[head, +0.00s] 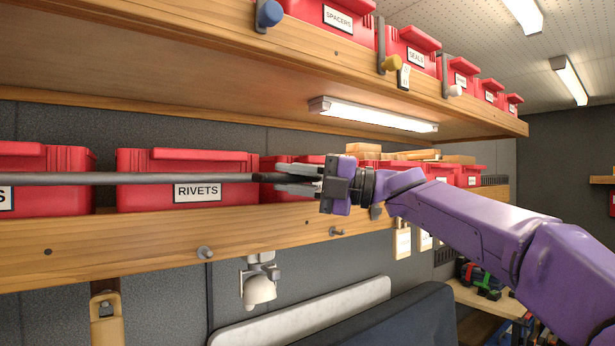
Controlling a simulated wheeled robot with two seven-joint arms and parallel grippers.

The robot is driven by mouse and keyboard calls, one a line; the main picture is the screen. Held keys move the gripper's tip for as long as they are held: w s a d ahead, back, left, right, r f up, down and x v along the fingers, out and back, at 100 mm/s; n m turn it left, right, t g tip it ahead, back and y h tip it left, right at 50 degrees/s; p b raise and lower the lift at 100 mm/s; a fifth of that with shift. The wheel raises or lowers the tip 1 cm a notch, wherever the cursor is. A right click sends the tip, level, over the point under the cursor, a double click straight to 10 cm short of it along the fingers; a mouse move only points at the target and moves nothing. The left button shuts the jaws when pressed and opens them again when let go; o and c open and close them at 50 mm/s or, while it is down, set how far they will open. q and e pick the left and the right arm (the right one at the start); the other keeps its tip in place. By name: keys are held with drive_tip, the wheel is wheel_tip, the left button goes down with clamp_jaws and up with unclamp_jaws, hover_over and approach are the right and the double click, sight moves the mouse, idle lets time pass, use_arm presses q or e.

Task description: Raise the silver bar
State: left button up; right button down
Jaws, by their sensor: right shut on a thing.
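The silver bar (150,178) is a long, thin grey rod. It runs level across the left half of the head view, in front of the red bins on the lower shelf, and leaves the picture at the left edge. My right gripper (290,180) is shut on its right end, and the jaws partly hide that end. The purple right arm comes in from the lower right. The far left end of the bar is out of view. My left gripper is not in view.
The bar passes in front of a red bin labelled RIVETS (180,204), above the wooden lower shelf edge (140,238). The upper wooden shelf (200,35) carries more red bins, with a lamp (375,114) beneath. A white fixture (259,287) hangs below the lower shelf.

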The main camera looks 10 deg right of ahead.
drive_tip(key=shift+r, duration=0.85)
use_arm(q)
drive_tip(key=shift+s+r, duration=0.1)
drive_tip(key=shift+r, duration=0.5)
use_arm(e)
drive_tip(key=shift+s+d+r, duration=0.1)
drive_tip(key=shift+s, duration=0.05)
drive_tip(key=c, duration=1.1)
unclamp_jaws()
drive_tip(key=shift+o, duration=0.2)
drive_tip(key=shift+d+f, duration=0.15)
drive_tip(key=shift+f, duration=0.15)
use_arm(q)
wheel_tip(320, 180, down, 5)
drive_tip(key=b, duration=0.4)
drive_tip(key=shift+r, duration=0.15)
use_arm(e)
drive_tip(key=v, duration=1)
